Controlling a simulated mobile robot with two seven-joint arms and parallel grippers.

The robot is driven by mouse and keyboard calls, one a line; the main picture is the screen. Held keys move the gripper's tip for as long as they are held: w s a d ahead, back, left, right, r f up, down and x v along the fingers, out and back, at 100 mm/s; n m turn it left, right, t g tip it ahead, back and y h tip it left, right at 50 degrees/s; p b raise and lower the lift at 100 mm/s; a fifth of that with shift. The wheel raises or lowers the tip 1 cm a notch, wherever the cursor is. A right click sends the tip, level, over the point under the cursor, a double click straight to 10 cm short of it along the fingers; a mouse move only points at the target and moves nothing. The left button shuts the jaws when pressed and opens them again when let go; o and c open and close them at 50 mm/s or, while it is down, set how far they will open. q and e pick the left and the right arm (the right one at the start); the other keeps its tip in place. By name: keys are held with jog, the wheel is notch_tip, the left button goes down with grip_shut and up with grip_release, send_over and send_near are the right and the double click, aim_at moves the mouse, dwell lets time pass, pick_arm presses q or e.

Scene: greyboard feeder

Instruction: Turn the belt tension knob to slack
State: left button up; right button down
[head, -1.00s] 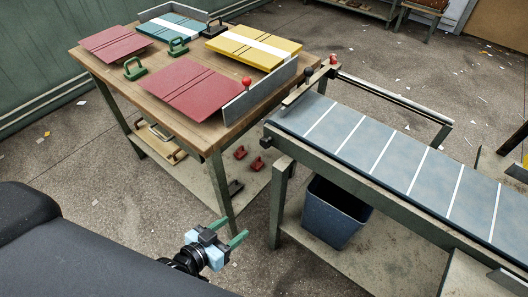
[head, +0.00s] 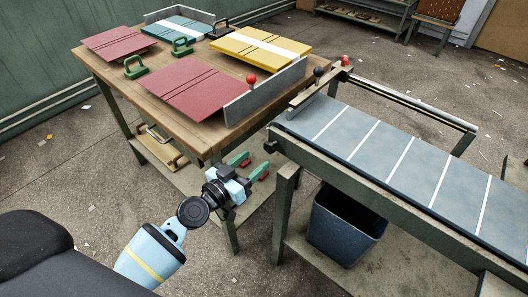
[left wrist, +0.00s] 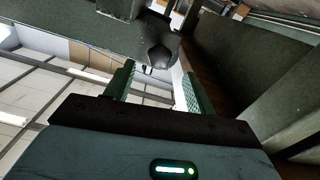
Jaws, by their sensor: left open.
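A dark knob (head: 270,148) sticks out from the near left end of the conveyor frame (head: 350,183). I take it to be the belt tension knob; its setting cannot be read. My left gripper (head: 252,165), with green fingers, is open and empty, just below and left of the knob. In the left wrist view a dark faceted knob (left wrist: 160,56) shows beyond the open fingers of that gripper (left wrist: 158,72), roughly between their tips and apart from them. My right gripper is not in view.
The wooden table (head: 110,78) with coloured boards stands behind and left of my left gripper. A red-tipped lever (head: 345,60) and a black-tipped lever (head: 318,72) stand at the conveyor's end. A blue bin (head: 343,228) sits beneath the belt (head: 400,150).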

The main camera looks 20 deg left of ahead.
aim_at(268, 150)
pick_arm(q)
jog(key=shift+x, duration=2.65)
jog(key=c, duration=1)
